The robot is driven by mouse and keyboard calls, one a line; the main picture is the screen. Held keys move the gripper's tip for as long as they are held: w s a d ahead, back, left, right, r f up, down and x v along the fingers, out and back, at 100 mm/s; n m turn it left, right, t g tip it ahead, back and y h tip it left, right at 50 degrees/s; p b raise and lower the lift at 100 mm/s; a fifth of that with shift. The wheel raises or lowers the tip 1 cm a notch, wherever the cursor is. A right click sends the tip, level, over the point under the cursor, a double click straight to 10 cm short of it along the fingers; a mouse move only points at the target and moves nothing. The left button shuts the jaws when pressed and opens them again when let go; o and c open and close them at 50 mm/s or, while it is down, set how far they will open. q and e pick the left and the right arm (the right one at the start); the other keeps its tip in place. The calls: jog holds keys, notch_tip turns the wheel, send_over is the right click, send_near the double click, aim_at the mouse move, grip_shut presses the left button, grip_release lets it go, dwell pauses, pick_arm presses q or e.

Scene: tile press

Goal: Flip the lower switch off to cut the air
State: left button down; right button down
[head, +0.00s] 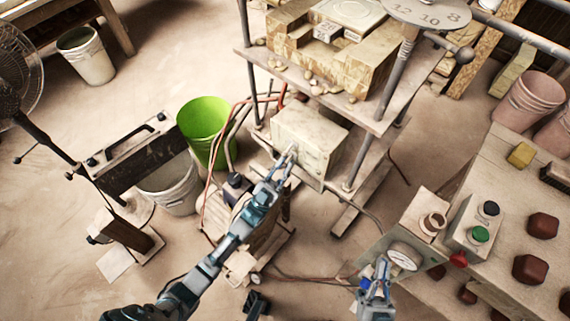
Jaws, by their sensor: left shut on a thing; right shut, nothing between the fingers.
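A beige control box (318,135) stands on the lower part of the press frame, with its front face turned toward me. My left gripper (291,152) reaches up to that face from the lower left and is shut on a small switch there. The fingers hide most of the switch, and I cannot tell its position or whether it is the lower one.
The press's wooden shelf (290,68) overhangs behind the box. Red and grey hoses run beside the box. A green bucket (205,122) stands left.

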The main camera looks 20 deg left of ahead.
pick_arm(q)
jog(key=c, duration=1.2)
grip_release()
jog(key=shift+s+f, duration=0.1)
jog(key=shift+f, duration=0.1)
jog(key=shift+o, duration=0.2)
jog(key=shift+r, duration=0.1)
jog(key=v, duration=1.2)
jog(key=shift+a, duration=0.1)
